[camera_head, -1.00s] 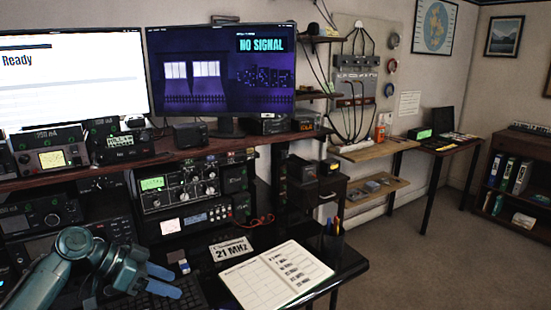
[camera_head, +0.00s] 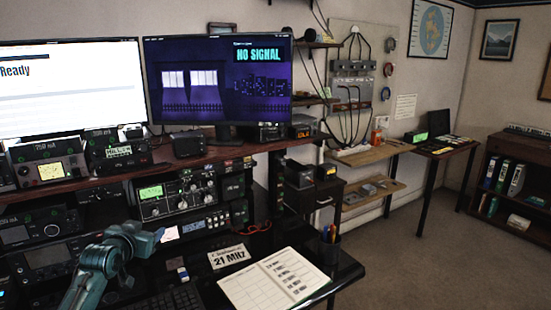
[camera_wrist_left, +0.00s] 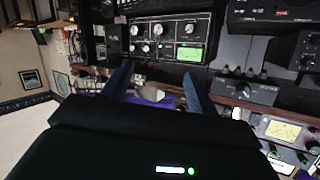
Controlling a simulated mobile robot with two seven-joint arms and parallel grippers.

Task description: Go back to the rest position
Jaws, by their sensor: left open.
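My left gripper (camera_head: 157,236) is at the lower left in the head view, raised above the desk in front of the stacked radios. In the left wrist view its two blue fingers (camera_wrist_left: 156,82) are spread apart with nothing held between them. The tuner radio (camera_head: 190,193), with a green display and several knobs, stands on the shelf beyond the gripper. It also shows in the left wrist view (camera_wrist_left: 158,42), turned over. My right gripper is not in view.
A keyboard (camera_head: 170,300) lies on the desk below the gripper. An open notebook (camera_head: 275,279), a 21 MHz card (camera_head: 229,256) and a pen cup (camera_head: 329,247) are to the right. Two monitors (camera_head: 218,84) stand above the shelf. Floor space is free at the right.

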